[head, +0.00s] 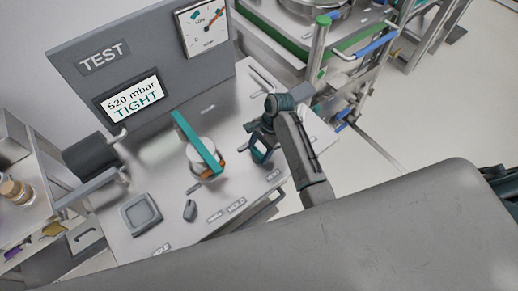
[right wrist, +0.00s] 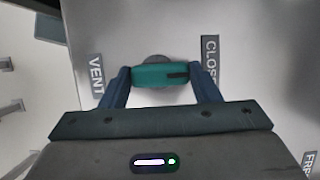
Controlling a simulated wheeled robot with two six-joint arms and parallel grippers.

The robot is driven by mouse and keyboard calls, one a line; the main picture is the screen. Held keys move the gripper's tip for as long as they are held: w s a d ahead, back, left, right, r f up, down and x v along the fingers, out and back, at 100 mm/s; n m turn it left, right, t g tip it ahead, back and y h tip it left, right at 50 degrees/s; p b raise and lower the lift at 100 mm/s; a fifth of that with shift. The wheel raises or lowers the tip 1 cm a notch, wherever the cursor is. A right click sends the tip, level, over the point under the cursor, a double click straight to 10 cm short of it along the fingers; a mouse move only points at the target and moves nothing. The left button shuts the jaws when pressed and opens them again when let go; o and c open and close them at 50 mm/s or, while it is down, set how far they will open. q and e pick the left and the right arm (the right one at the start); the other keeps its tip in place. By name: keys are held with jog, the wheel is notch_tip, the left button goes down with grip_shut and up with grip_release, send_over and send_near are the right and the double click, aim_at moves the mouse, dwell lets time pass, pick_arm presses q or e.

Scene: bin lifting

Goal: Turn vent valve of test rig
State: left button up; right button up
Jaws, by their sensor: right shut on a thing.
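The test rig (head: 70,88) has a grey upright panel marked TEST and a pale bench top. Its screen (head: 135,100) reads "520 mbar TIGHT". In the right wrist view the vent valve's teal handle (right wrist: 160,74) sits on a round grey base, between a VENT label (right wrist: 96,75) at left and a partly covered "CLOS..." label (right wrist: 209,62) at right. A dark mark on the handle lies toward the right label. My right gripper (head: 262,151) is shut on this handle, one finger at each end. The head view mostly hides the handle. My left gripper is out of view.
A long teal bar (head: 197,143) lies over a white cylinder left of my right gripper. A metal frame cart (head: 318,50) stands behind right.

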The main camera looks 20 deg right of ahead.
jog(key=shift+m, duration=0.3)
jog(key=m, duration=0.1)
jog(key=m+t, duration=0.1)
jog(key=m, duration=0.1)
jog(key=shift+s+d+m+t, duration=0.1)
jog(key=shift+s+m+t, duration=0.05)
jog(key=shift+m+t, duration=0.15)
jog(key=m+t, duration=0.1)
jog(key=m, duration=0.3)
jog(key=shift+s+m+t, duration=0.15)
jog(key=shift+m+t, duration=0.15)
jog(key=shift+t, duration=0.1)
jog(key=m, duration=0.2)
jog(key=m+t+h, duration=0.1)
jog(key=m, duration=0.1)
jog(key=shift+s+m+t, duration=0.1)
jog(key=shift+m+t, duration=0.2)
jog(key=shift+s+m+t+h, duration=0.15)
jog(key=shift+m+h, duration=0.25)
jog(key=shift+m, duration=0.7)
jog(key=shift+w+m+t+h, duration=0.1)
jog(key=shift+m+t+h, duration=0.25)
jog(key=shift+m, duration=0.75)
jog(key=o, duration=1)
jog(key=shift+s+r, duration=0.1)
